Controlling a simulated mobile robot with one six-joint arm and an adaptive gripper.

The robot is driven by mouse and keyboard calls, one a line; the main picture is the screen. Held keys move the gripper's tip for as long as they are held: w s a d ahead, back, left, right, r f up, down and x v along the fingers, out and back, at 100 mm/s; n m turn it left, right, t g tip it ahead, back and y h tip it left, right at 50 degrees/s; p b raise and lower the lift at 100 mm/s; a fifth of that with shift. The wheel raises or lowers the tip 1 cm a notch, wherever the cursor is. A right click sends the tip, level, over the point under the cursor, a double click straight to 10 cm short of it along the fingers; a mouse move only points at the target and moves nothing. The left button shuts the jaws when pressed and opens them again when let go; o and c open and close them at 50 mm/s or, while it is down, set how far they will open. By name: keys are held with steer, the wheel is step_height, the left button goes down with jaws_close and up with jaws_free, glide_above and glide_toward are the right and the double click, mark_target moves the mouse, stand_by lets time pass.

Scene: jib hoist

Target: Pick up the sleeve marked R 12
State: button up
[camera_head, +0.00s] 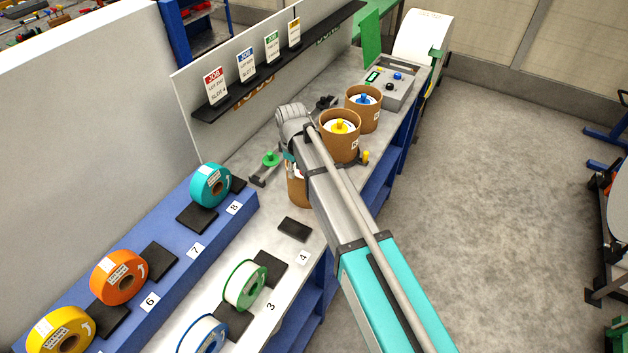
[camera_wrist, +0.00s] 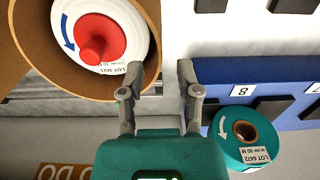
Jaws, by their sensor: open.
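A brown cardboard sleeve (camera_wrist: 146,20) stands open at the top left of the wrist view, around a white reel with a red knob (camera_wrist: 92,52). In the head view that sleeve (camera_head: 294,192) is mostly hidden behind my arm. Two more sleeves stand behind it, one with a yellow knob (camera_head: 341,149) and one with a blue knob (camera_head: 368,119). Their small labels are too small to read, so I cannot tell which is R 12. My gripper (camera_wrist: 160,67) is open and empty, its left finger overlapping the near sleeve's rim in the picture; contact cannot be told.
A teal roll (camera_wrist: 245,143) lies beside my gripper, on a blue shelf (camera_head: 223,226) with orange (camera_head: 106,284) and yellow rolls. A green-knobbed stand (camera_head: 269,160) and a grey control box (camera_head: 390,88) are on the bench. Open floor lies right.

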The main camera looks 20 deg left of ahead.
steer(key=shift+f, duration=0.1)
steer(key=shift+d+f+b, duration=0.2)
steer(key=shift+f+b, duration=2.35)
steer(key=shift+b, duration=0.1)
steer(key=shift+c, duration=0.2)
jaws_close()
